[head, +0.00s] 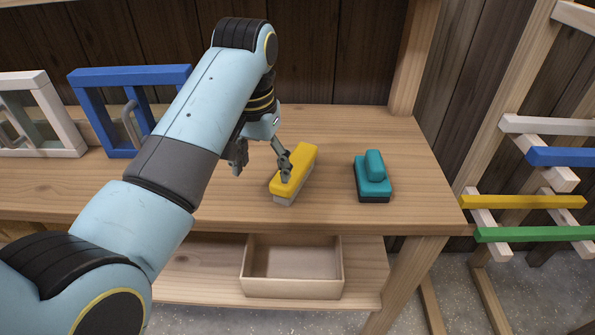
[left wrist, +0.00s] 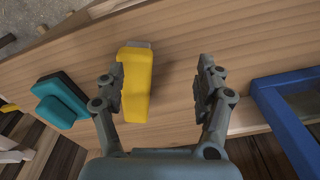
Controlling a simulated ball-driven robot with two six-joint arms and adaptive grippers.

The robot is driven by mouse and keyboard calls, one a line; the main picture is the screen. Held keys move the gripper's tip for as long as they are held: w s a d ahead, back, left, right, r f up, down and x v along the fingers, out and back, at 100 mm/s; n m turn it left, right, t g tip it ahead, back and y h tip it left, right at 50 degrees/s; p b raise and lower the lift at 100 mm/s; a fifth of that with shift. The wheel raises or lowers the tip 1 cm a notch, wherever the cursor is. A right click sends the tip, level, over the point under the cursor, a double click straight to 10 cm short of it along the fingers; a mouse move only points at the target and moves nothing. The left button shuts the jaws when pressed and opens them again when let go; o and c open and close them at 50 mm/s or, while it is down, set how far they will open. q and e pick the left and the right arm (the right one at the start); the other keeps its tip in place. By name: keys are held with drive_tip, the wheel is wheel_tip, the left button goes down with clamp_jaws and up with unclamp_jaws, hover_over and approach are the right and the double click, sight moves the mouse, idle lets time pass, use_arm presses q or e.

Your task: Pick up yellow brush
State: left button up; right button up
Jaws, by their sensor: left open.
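The yellow brush (head: 301,164) lies on the wooden table, with a yellow top and a pale underside. My left gripper (head: 262,162) is open just above the table at the brush's left side, with one finger in front of part of the brush. In the left wrist view, the brush (left wrist: 137,84) is between the open fingers of my left gripper (left wrist: 160,85), close to the left finger and well apart from the right one. My right gripper is not in view.
A teal block-shaped tool (head: 373,177) stands right of the brush. Blue (head: 130,75) and white (head: 62,115) frames stand at the left. An empty open box (head: 292,287) sits on the lower shelf. A rack with coloured bars (head: 530,202) is at the right.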

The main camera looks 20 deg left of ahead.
use_arm(q)
approach(295, 162)
drive_tip(key=shift+s+a+f+m+g, duration=0.1)
drive_tip(key=shift+s+f+m+g, duration=0.15)
drive_tip(key=shift+f+m+g, duration=0.15)
drive_tip(key=shift+w+d+r, duration=0.2)
drive_tip(key=shift+d, duration=0.05)
drive_tip(key=shift+f, duration=0.4)
wheel_tip(295, 162, down, 4)
drive_tip(key=shift+r, duration=0.1)
drive_tip(key=f, duration=0.5)
drive_tip(key=shift+w+a+f, duration=0.25)
drive_tip(key=shift+w+f, duration=0.1)
drive_tip(key=shift+f, duration=0.05)
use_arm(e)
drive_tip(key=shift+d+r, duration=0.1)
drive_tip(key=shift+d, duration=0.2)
use_arm(q)
drive_tip(key=shift+c, duration=0.2)
clamp_jaws()
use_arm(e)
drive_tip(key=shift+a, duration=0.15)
